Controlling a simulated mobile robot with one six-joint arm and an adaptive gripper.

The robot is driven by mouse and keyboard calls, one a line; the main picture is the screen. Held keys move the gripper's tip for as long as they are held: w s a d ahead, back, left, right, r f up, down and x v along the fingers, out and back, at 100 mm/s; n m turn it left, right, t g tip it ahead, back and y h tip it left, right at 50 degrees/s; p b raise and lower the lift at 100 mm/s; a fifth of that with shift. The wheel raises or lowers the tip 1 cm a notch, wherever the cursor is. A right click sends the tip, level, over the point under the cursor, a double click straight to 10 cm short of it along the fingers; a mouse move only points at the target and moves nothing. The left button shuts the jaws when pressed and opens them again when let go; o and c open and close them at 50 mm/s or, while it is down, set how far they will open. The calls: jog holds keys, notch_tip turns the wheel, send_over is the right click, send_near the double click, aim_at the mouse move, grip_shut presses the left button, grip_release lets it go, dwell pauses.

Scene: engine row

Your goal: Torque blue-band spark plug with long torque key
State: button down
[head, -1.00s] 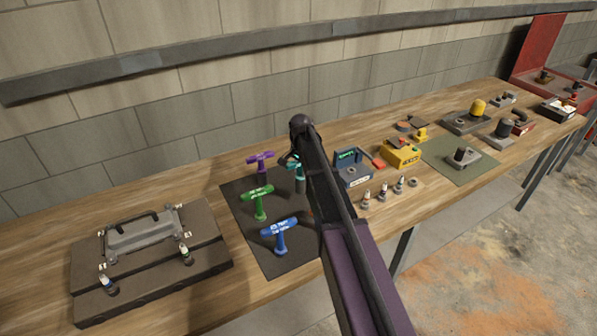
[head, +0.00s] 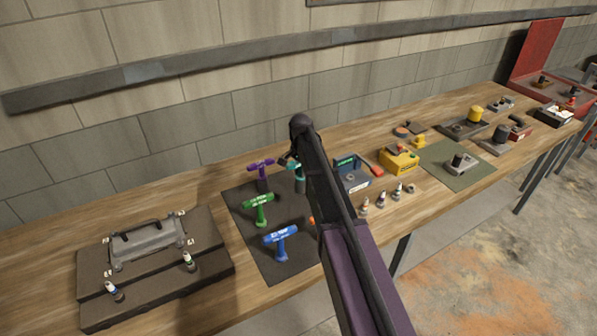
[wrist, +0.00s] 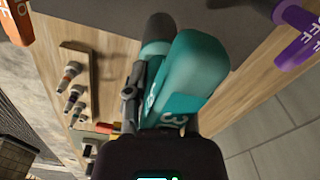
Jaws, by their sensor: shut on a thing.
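My gripper (wrist: 150,90) is shut on a teal key (wrist: 194,78), seen close up in the wrist view. In the head view the teal key (head: 299,182) is at the far side of the dark mat, partly hidden by my arm. Its label is not fully readable. An engine block (head: 150,243) with a handled cover sits at the left on a dark base. Two spark plugs stand upright at its front, a left one (head: 114,291) and a right one (head: 189,262). Their band colours are too small to tell surely.
The dark mat (head: 245,225) holds a purple key (head: 261,172), a green key (head: 259,208) and a blue key (head: 280,242). An orange key (wrist: 15,22) shows in the wrist view. Several loose plugs (head: 381,199) stand in a rack right of my arm. Bare wood separates mat and engine base.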

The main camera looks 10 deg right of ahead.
jog(key=shift+r, duration=0.15)
jog(key=shift+w+r+p, duration=0.1)
jog(key=shift+r+p, duration=0.5)
jog(key=shift+p, duration=0.15)
jog(key=r+m+p, duration=0.1)
jog(key=r+p, duration=0.3)
jog(key=r+m+p, duration=0.1)
jog(key=r+p, duration=0.6)
jog(key=shift+a+r+m+p, duration=0.3)
jog(key=shift+a+m, duration=0.05)
jog(key=shift+m, duration=0.05)
jog(key=shift+f, duration=0.1)
